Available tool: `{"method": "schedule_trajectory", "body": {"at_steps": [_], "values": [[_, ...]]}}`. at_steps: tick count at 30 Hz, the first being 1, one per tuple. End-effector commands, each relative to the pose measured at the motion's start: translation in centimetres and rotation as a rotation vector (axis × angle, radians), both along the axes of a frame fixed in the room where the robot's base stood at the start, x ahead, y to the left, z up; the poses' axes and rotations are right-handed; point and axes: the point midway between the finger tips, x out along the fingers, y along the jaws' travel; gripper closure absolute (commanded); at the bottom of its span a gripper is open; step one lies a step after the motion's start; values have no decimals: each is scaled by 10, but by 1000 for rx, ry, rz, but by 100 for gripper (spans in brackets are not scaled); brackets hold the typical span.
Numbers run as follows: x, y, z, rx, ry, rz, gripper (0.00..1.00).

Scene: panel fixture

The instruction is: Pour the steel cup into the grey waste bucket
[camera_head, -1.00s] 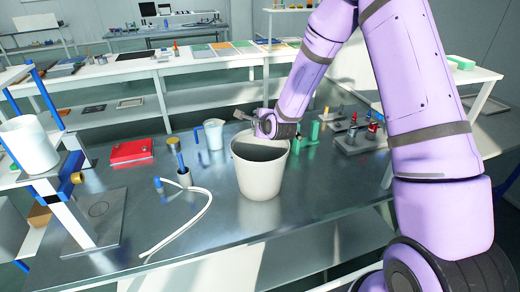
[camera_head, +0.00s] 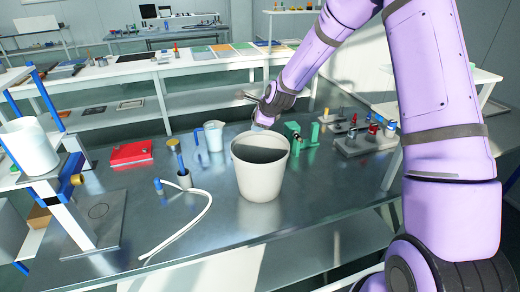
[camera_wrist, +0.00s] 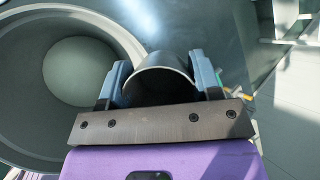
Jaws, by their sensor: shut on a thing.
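The grey waste bucket (camera_head: 262,180) stands upright on the steel table in the head view. In the wrist view the bucket (camera_wrist: 22,85) fills the left side, with its open mouth showing. My gripper (camera_wrist: 158,72) is shut on the steel cup (camera_wrist: 158,88), one blue finger on each side of it. The cup's rim and dark inside show; what it holds cannot be told. In the head view my gripper (camera_head: 262,122) is just behind and above the bucket's far rim. The cup is mostly hidden there, and its tilt is unclear.
A clear jug (camera_head: 214,136) with a blue handle stands behind-left of the bucket. A green fixture (camera_head: 305,134) and a grey block with knobs (camera_head: 362,140) are to the right. A white hose (camera_head: 190,222), a blue-handled tool in a holder (camera_head: 183,176) and a red case (camera_head: 131,153) lie left.

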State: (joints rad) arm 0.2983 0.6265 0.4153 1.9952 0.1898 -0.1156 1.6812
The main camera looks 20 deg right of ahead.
Motion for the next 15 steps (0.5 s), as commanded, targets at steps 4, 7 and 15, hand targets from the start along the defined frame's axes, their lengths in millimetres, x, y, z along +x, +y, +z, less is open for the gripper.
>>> {"method": "schedule_trajectory", "body": {"at_steps": [4,7,15], "values": [[7,-2,5,22,62,-1,68],[11,-4,8,36,105,-1,68],[22,-7,11,77,226,-1,68]]}}
